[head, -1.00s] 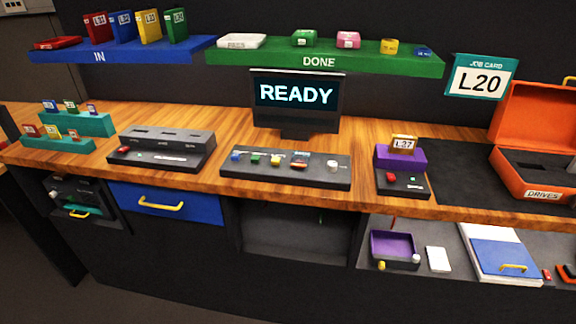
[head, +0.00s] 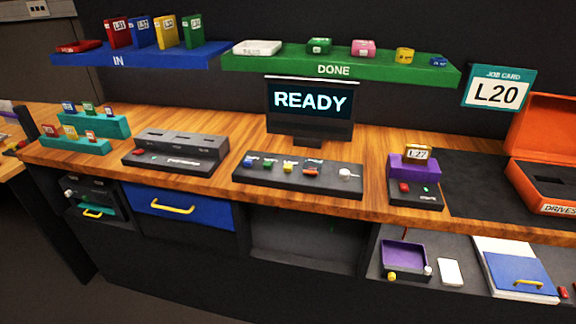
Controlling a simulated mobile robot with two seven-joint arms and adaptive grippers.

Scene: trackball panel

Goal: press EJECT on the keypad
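A black panel with several coloured controls (head: 325,184) sits on the wooden counter below the monitor. It has blue, green, yellow and red pieces and a white round one at its right end. Another black unit with slots (head: 180,148) stands to its left, with a small red and a small green button on its front. A purple block on a black base (head: 414,166) stands to the right, with a red button and a green light. No EJECT lettering is readable on any of them. The monitor (head: 310,102) reads READY. Neither of my grippers is in view.
A blue IN shelf (head: 140,58) and a green DONE shelf (head: 340,67) hang above. A job card (head: 497,90) reads L20. An orange case (head: 540,180) stands open at the right. Teal racks (head: 75,144) are at the left. A blue drawer (head: 180,205) is shut below.

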